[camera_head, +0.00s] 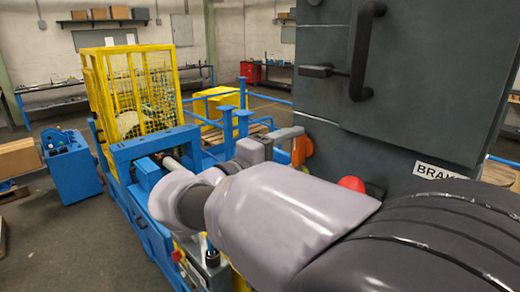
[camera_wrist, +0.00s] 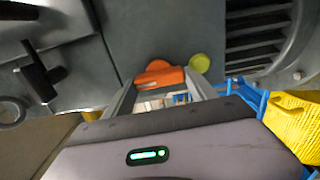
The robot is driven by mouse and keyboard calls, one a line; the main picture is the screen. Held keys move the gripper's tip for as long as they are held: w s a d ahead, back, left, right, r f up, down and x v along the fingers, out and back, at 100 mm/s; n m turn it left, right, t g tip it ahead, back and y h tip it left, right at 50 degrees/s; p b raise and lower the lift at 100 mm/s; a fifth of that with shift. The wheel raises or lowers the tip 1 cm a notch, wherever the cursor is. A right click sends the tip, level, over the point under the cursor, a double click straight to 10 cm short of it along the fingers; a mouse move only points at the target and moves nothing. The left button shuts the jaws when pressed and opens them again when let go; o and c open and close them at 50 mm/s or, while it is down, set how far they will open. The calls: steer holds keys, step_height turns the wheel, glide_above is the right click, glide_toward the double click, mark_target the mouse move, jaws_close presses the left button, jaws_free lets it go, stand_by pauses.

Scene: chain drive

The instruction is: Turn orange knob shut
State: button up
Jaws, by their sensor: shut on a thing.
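The orange knob (camera_head: 298,151) is on the face of the grey cabinet (camera_head: 405,135), partly hidden by my gripper in the head view. In the wrist view the orange knob (camera_wrist: 160,76) is an elongated handle lying slightly tilted across the picture. My gripper (camera_head: 290,134) reaches it from the left in the head view. In the wrist view the fingers of my gripper (camera_wrist: 162,82) stand on both sides of the knob, shut on it. Whether the knob is turned fully shut cannot be told.
A yellow round part (camera_wrist: 199,63) sits right beside the knob. A red knob (camera_head: 351,184) and a brake label (camera_head: 438,172) are on the cabinet near my arm. A black door handle (camera_head: 366,50) sticks out above. Blue machine frames (camera_head: 150,150) stand to the left.

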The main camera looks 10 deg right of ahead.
steer(key=o, duration=1.4)
steer(key=shift+c, duration=0.2)
steer(key=p+v, duration=0.1)
steer(key=v, duration=1.6)
steer(key=shift+s+a, duration=0.15)
